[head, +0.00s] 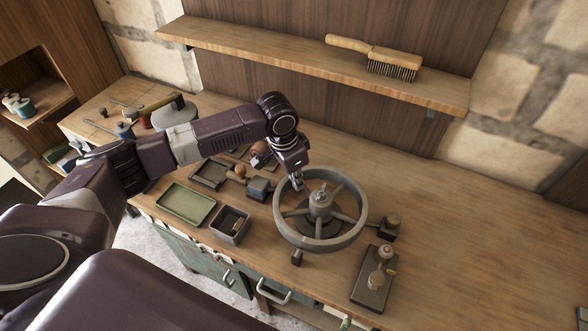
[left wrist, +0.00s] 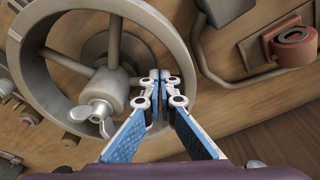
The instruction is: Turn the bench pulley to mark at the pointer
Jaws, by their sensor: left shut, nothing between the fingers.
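The bench pulley (head: 330,244) is a grey spoked wheel lying flat on the wooden bench, with a hub and wing nut (head: 321,195) at its centre. It fills the left of the left wrist view (left wrist: 32,62), where the wing nut (left wrist: 93,112) also shows. My left gripper (head: 298,186) is at the far-left part of the wheel. In the left wrist view its fingertips (left wrist: 160,78) are together and empty, beside a spoke and close to the rim's inner side; contact cannot be told. A small dark block (head: 297,257) sits at the wheel's front edge. I cannot make out the mark or identify the pointer.
A green tray (head: 186,205) and a dark open box (head: 231,224) lie left of the wheel. A small block (head: 388,227) and a dark plate with fittings (head: 374,285) stand to its right. A brush (head: 393,62) lies on the shelf. The bench's far right is clear.

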